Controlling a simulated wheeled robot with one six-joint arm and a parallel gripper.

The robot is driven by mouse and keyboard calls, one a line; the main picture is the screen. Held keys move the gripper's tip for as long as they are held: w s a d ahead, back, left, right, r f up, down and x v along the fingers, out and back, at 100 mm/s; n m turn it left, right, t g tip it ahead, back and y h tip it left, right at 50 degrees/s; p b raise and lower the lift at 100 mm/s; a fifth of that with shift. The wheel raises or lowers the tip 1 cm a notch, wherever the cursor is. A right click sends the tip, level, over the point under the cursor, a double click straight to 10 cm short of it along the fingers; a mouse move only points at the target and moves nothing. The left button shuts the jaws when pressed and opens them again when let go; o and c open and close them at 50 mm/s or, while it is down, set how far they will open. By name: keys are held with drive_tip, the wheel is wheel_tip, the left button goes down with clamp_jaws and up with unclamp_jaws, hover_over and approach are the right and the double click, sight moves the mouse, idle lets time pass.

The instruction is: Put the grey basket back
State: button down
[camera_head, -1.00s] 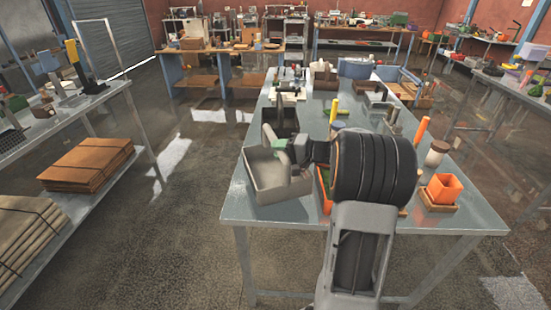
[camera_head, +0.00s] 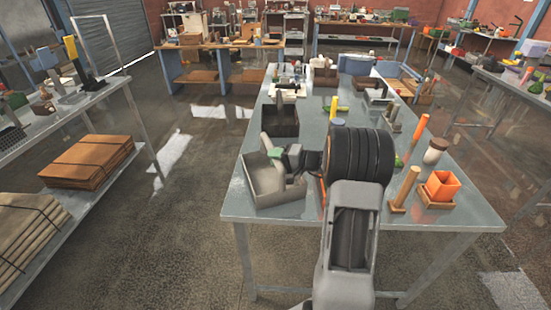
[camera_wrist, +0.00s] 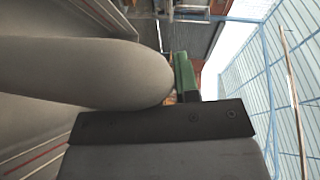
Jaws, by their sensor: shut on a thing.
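The grey basket (camera_head: 262,192) is an open box at the left front corner of the metal table (camera_head: 300,221) in the head view. My gripper (camera_head: 279,158) is at the basket's far side and shut on it; the grip itself is partly hidden. A green part shows at the jaws. I cannot tell whether the basket's bottom touches the table or hangs just above it. In the wrist view, large grey surfaces and a dark plate fill the near part, with a green piece (camera_wrist: 186,76) beyond.
A dark open box (camera_head: 280,124) stands just behind the basket. A shelf with cardboard stacks (camera_head: 88,163) stands left across open floor.

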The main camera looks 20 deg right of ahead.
drive_tip(key=shift+f+b, duration=0.2)
drive_tip(key=shift+b, duration=0.1)
drive_tip(key=c, duration=0.8)
unclamp_jaws()
drive_tip(key=shift+c, duration=0.2)
drive_tip(key=shift+r, duration=0.1)
drive_tip(key=shift+r+p, duration=0.2)
drive_tip(key=shift+p, duration=0.2)
drive_tip(key=shift+s+d+f, duration=0.1)
drive_tip(key=shift+s+d, duration=0.1)
drive_tip(key=shift+d, duration=0.05)
drive_tip(key=b+v, duration=0.2)
drive_tip(key=v, duration=0.5)
drive_tip(key=shift+a, duration=0.1)
